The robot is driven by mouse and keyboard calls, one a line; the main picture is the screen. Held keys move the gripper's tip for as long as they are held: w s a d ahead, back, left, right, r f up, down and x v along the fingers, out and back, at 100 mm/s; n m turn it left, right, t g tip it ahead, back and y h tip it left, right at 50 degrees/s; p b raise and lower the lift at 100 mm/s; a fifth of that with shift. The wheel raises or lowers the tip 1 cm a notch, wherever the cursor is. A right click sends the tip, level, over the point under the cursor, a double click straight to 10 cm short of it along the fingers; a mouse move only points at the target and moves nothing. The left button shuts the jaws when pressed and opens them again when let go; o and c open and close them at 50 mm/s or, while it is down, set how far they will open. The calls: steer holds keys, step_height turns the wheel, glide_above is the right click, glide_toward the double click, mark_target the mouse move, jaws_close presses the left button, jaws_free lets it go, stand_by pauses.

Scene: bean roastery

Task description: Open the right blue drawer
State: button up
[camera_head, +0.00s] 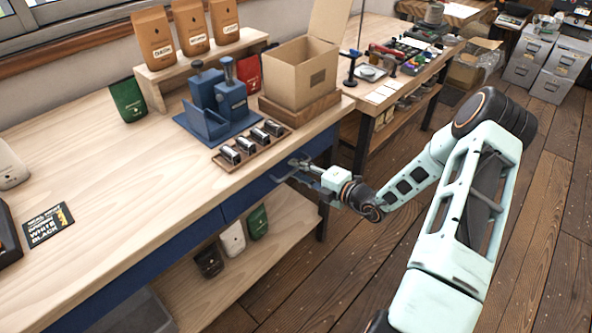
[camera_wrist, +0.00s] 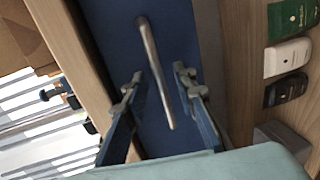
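The right blue drawer (camera_head: 262,187) is in the front of the wooden workbench and looks shut. Its blue front fills the middle of the wrist view (camera_wrist: 108,28). A grey metal bar handle (camera_wrist: 152,62) stands on that front. My gripper (camera_head: 287,171) is at the drawer front near its right end. In the wrist view, my gripper (camera_wrist: 158,83) is open, with one finger on each side of the handle. The fingers look apart from the bar, and I cannot tell how deep it sits between them. The handle is hard to make out in the head view.
The left blue drawer (camera_head: 150,262) sits beside it. On the bench are a wooden tray (camera_head: 226,167) with metal cups, a blue device (camera_head: 231,100) and a cardboard box (camera_head: 297,85). The lower shelf (camera_head: 277,257) holds several bags. Floor (camera_head: 330,285) in front is clear.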

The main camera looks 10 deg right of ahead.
steer(key=shift+w+a+f, duration=0.1)
steer(key=shift+w+a, duration=0.25)
steer(key=shift+w, duration=0.1)
jaws_close()
